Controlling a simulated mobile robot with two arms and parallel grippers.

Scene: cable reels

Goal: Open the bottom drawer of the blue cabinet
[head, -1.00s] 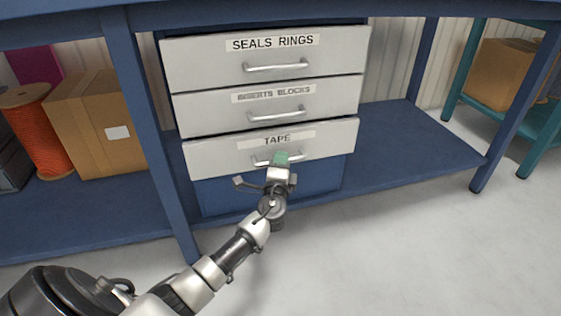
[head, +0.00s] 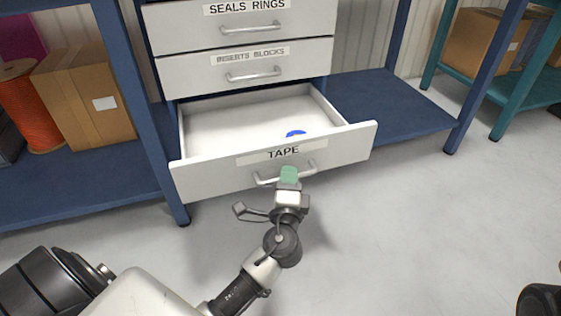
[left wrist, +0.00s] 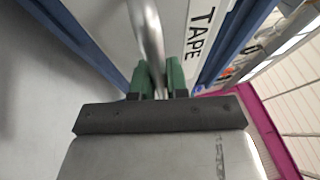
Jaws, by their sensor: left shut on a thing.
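The blue cabinet's bottom drawer (head: 215,182), labelled TAPE, is pulled well out. Its white inside shows, with a small blue object (head: 296,133) near the front right. Its metal bar handle (head: 265,181) is on the drawer front. My left gripper (head: 289,175), with green fingertips, is shut on this handle. In the left wrist view the handle (left wrist: 148,40) runs between the two green fingers (left wrist: 160,78). The drawers labelled SEALS RINGS (head: 180,31) and INSERTS BLOCKS (head: 190,72) are shut above. My right gripper is not visible.
A blue bench frame surrounds the drawers, with a leg (head: 137,110) just left of the open drawer. Its lower shelf (head: 385,100) is bare on the right. A cardboard box (head: 75,90) and an orange reel (head: 35,110) stand on the left. The floor in front is clear.

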